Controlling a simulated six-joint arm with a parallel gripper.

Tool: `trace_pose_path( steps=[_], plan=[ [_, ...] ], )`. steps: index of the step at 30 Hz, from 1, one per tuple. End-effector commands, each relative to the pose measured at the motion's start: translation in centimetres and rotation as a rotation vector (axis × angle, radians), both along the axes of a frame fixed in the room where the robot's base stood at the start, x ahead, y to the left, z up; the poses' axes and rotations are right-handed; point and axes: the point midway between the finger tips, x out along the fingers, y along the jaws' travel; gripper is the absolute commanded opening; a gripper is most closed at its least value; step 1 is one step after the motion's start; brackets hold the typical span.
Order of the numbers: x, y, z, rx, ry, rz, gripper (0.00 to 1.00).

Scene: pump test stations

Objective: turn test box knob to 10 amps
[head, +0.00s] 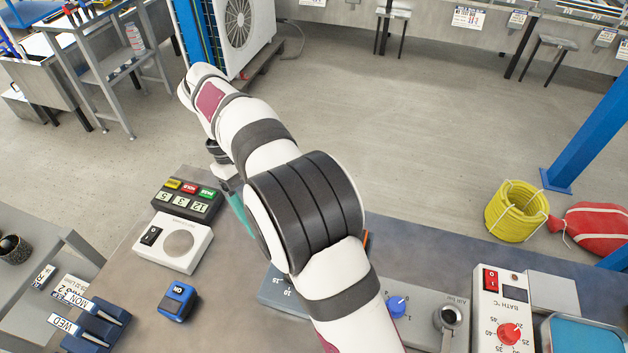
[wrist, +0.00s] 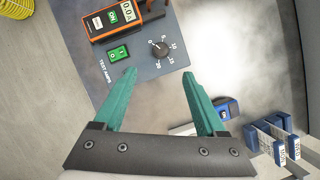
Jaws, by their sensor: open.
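The test box (wrist: 135,73) is a blue-grey panel marked TEST AMPS in the wrist view. Its round black knob (wrist: 158,48) has numbers around it, including 10, 15 and 20. I cannot clearly tell which number its pointer faces. A green rocker switch (wrist: 118,53) sits left of the knob. My gripper (wrist: 158,76) is open and empty, its teal fingers apart on either side of the knob's line and short of it. In the head view my arm hides most of the test box (head: 272,292) and the knob; a teal part of the gripper shows beside the arm.
An orange meter (wrist: 100,22) reading 0.0 A adjoins the box. In the head view, a white box with a round plate (head: 172,242), a blue device (head: 178,301) and a bath controller (head: 500,300) stand on the bench. Bare bench lies between the white box and test box.

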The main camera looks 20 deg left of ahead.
Motion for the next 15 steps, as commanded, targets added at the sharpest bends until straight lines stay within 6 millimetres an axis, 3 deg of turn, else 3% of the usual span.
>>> trace_pose_path(
  steps=[2, 5, 15],
  plan=[
    [-0.2, 0.8, -0.8, -0.007, 0.006, 0.035, 0.73],
    [-0.5, 0.3, -2.1, -0.009, 0.009, 0.039, 0.73],
    [-1.9, -3.3, -11.2, -0.008, 0.01, 0.034, 0.73]
  ],
)
